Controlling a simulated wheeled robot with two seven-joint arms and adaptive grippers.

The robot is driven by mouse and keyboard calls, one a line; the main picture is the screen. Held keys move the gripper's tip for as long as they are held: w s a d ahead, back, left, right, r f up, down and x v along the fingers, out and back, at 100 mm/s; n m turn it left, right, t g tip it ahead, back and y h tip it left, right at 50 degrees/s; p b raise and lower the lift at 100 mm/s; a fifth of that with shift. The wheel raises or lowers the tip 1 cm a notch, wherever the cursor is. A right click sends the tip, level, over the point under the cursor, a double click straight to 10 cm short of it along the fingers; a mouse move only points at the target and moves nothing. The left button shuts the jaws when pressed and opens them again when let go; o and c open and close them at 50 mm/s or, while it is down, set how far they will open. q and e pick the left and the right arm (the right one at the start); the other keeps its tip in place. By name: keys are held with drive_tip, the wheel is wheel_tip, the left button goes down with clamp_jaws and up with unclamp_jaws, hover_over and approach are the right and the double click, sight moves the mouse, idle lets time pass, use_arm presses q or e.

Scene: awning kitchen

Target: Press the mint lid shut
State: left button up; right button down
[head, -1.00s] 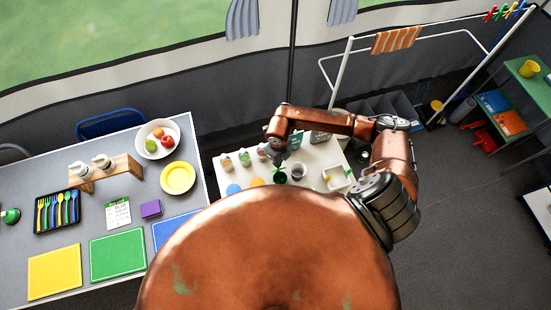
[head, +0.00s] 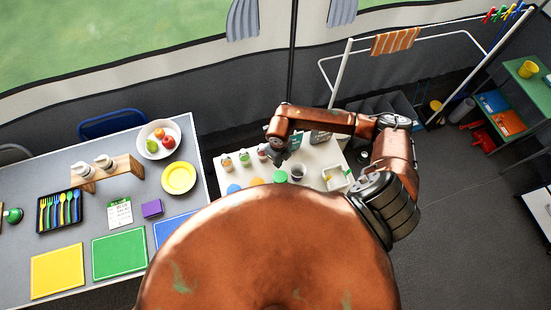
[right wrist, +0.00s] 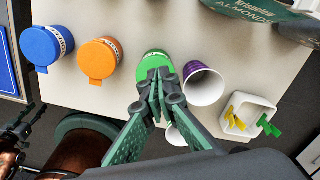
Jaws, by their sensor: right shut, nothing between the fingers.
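The mint container's green lid (right wrist: 153,62) shows in the right wrist view, on the white table among other round lids. In the head view the green lid (head: 280,177) is small, below my right gripper (head: 279,160). My right gripper (right wrist: 160,82) is shut and empty, with its fingertips over the near part of the lid. The lid looks flat, but the fingers hide its near edge. I cannot tell whether the fingertips touch it or whether it is fully closed.
An orange lid (right wrist: 100,58) and a blue lid (right wrist: 45,45) stand left of the green one. A white bin with clips (right wrist: 249,116) is farther right. Small jars (head: 244,158) stand behind.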

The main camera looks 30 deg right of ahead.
wheel_tip(320, 180, up, 4)
drive_tip(key=shift+r+p, duration=0.1)
drive_tip(key=shift+p, duration=0.95)
